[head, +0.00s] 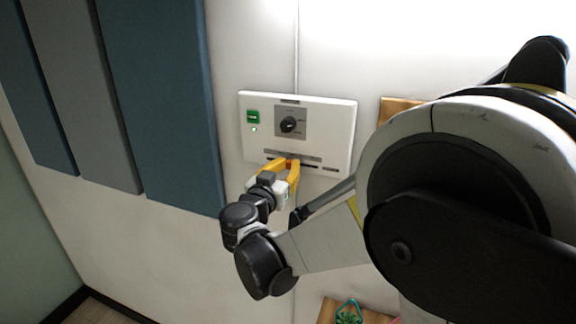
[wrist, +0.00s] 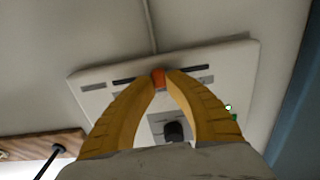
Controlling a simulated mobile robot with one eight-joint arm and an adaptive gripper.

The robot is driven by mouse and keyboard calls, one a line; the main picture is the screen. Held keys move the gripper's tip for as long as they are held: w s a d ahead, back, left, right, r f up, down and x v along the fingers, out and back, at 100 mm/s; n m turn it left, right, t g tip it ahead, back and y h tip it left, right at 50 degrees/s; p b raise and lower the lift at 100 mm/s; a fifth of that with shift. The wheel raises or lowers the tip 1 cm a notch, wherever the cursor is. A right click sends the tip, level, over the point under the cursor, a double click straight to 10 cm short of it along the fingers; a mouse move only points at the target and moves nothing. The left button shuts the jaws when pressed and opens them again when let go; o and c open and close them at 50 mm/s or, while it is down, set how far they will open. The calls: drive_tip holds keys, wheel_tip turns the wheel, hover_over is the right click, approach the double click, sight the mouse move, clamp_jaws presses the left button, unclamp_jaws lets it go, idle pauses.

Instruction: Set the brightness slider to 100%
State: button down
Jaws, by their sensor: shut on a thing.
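A white control panel (head: 345,120) is fixed to the wall; it also shows turned upside down in the wrist view (wrist: 245,68). A dark horizontal slider track (head: 308,166) runs along its lower part, with an orange slider knob (head: 289,163) left of the track's middle. My gripper (head: 286,166) reaches the panel from below, and its yellow fingers are shut on the orange knob. In the wrist view the knob (wrist: 158,78) shows between my fingertips (wrist: 160,75). The small markings by the track are too small to read.
Blue and grey wall panels (head: 160,100) stand to the left. A wooden shelf (head: 397,107) is at the right, partly behind my arm.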

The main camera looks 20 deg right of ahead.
drive_tip(key=s+d+b, duration=0.1)
drive_tip(key=s+d, duration=0.2)
drive_tip(key=d, duration=0.2)
drive_tip(key=shift+s, duration=0.4)
drive_tip(key=c, duration=1.4)
unclamp_jaws()
drive_tip(key=shift+d, duration=0.25)
drive_tip(key=v, duration=1.2)
